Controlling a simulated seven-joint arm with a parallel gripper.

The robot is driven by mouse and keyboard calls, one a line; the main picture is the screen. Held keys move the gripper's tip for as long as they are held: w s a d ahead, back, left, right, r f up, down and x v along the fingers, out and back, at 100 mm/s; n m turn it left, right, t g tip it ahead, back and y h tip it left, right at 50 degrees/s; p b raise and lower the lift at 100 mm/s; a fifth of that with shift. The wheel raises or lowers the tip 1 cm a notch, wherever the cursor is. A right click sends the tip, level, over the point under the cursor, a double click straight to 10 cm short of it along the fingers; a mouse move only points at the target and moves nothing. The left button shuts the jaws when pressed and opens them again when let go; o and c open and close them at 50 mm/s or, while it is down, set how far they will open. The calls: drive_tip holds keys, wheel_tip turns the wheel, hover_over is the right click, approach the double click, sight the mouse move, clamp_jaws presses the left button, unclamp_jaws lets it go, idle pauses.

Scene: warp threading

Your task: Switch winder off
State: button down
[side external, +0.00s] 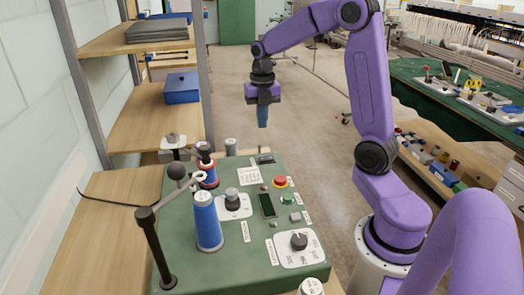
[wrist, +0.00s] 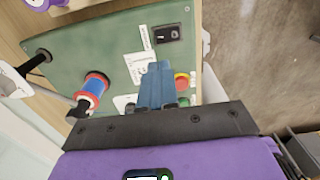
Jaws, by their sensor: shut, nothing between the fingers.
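The winder is a green-topped box (side external: 187,268) with controls and spools on it; its top (wrist: 105,50) also fills the left of the wrist view. A black rocker switch (wrist: 167,33) sits near the panel's edge in the wrist view, and it shows small at the far edge in the side view (side external: 265,159). Which side of the rocker is pressed is too small to tell. My gripper (side external: 263,124) hangs pointing down, above and beyond the winder's far edge, apart from the switch. Its blue fingers (wrist: 158,72) are shut and empty.
A red button (side external: 280,182), a green button (side external: 287,199), a small screen (side external: 267,205) and a black knob (side external: 299,241) sit on the panel. A blue spool (side external: 207,222), a red-and-blue spool (side external: 207,174) and a guide post (side external: 156,250) stand at the left. Wooden shelves (side external: 150,118) stand behind.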

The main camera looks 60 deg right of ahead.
sight(263, 158)
wheel_tip(263, 158, down, 11)
drive_tip(key=shift+f, duration=0.1)
idle(0.3)
drive_tip(key=shift+a+f, duration=0.1)
idle(0.4)
drive_tip(key=shift+s+d+r, duration=0.3)
drive_tip(key=shift+s+d, duration=0.2)
drive_tip(key=shift+d, duration=0.05)
drive_tip(key=shift+r, duration=0.1)
wheel_tip(263, 158, up, 14)
drive_tip(key=w+a, duration=0.1)
drive_tip(key=shift+w+a, duration=0.15)
drive_tip(key=shift+w, duration=0.05)
idle(0.5)
